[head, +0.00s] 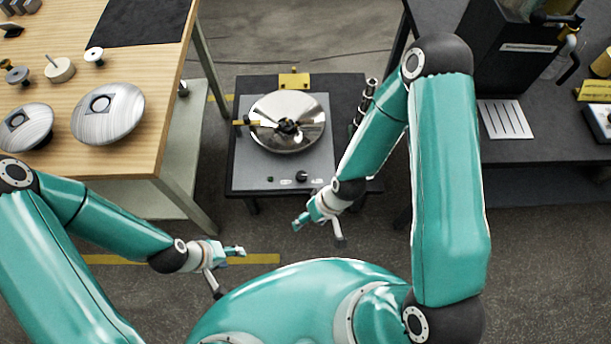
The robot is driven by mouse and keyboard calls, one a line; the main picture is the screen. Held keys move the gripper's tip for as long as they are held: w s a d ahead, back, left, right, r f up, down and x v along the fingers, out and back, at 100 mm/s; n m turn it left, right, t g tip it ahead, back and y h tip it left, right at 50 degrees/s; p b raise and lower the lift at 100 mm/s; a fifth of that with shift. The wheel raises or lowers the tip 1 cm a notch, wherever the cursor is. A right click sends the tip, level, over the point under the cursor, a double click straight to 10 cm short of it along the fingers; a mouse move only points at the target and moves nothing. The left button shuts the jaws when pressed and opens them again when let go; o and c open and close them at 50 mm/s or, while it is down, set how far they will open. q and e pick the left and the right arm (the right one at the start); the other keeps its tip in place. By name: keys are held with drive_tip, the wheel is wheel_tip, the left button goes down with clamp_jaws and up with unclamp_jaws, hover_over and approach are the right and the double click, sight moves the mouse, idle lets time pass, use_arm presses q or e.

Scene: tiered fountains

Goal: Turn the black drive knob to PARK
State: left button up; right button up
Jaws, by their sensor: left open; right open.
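The black drive knob (302,176) sits on the front face of the grey machine plate (250,165), on the low dark stand in the middle. A small white label lies on each side of it; their text is too small to read, and I cannot tell which way the knob points. My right gripper (318,232) is open and empty, in front of the stand and a little nearer to me than the knob, apart from it. My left gripper (229,272) is open and empty over the floor, further to the left and nearer to me.
A shiny round dish (308,107) with a dark centre sits on the plate behind the knob. A wooden table (170,75) at left holds metal domes (125,125) and small parts. A dark bench (540,165) stands at right. Floor lies free before the stand.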

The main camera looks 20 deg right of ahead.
drive_tip(key=w+f+n+b, duration=0.8)
drive_tip(key=w+b, duration=0.2)
wheel_tip(320, 180, up, 2)
drive_tip(key=r+n+h+b, duration=0.1)
drive_tip(key=n+h+b, duration=0.3)
drive_tip(key=n+b, duration=1.35)
hover_over(302, 176)
drive_tip(key=shift+m, duration=0.35)
wheel_tip(302, 176, down, 17)
drive_tip(key=b, duration=0.7)
drive_tip(key=shift+w+r, duration=0.1)
